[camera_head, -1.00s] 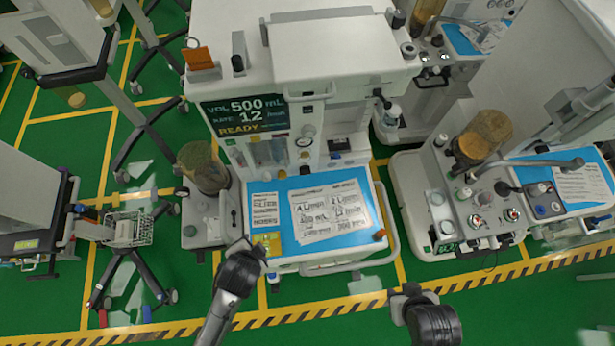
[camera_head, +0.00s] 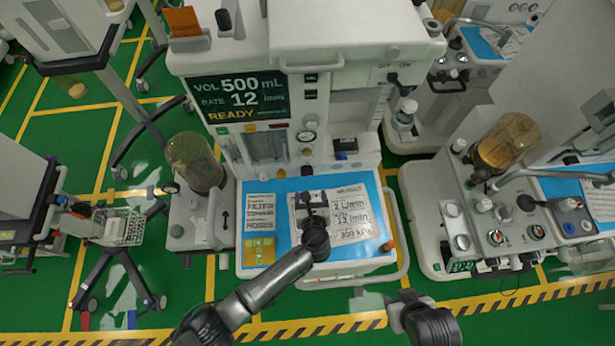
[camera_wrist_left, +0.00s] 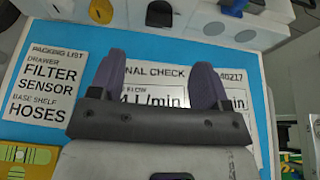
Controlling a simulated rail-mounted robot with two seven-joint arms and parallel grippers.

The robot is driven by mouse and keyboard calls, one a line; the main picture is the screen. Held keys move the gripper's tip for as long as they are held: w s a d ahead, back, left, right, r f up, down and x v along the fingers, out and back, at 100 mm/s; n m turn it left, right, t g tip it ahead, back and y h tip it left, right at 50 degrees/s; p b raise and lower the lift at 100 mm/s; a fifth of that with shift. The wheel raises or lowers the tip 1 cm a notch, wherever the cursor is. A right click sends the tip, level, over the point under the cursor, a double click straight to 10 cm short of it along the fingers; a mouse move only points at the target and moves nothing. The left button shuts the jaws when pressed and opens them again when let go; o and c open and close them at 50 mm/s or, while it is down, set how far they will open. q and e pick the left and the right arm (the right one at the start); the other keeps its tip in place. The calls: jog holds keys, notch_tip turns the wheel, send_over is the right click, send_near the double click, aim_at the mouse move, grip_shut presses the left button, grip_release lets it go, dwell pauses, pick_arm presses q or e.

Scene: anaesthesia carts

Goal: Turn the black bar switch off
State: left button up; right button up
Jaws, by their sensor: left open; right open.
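A black bar switch (camera_head: 393,79) sits on the right part of the front machine's upper housing, beside small OFF and ON lettering. Its exact setting is too small to read. My left gripper (camera_head: 311,198) is open and empty above the printed sheets on the blue worktop, below and left of the switch. In the left wrist view its two fingers (camera_wrist_left: 158,82) stand apart over the sheet, with nothing between them. My right gripper (camera_head: 405,303) is open at the lower edge of the picture, in front of the cart and well below the switch.
The machine's display (camera_head: 240,102) reads 500 mL, 12 and READY. An amber-domed cart (camera_head: 505,140) stands at right; a dark glass canister (camera_head: 194,160) stands left.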

aim_at(307, 173)
pick_arm(q)
jog(key=b+x, duration=0.2)
jog(key=x, duration=0.6)
jog(key=shift+w+f, duration=0.2)
jog(key=shift+x, duration=0.8)
jog(key=shift+c, duration=0.5)
jog(key=c, duration=0.8)
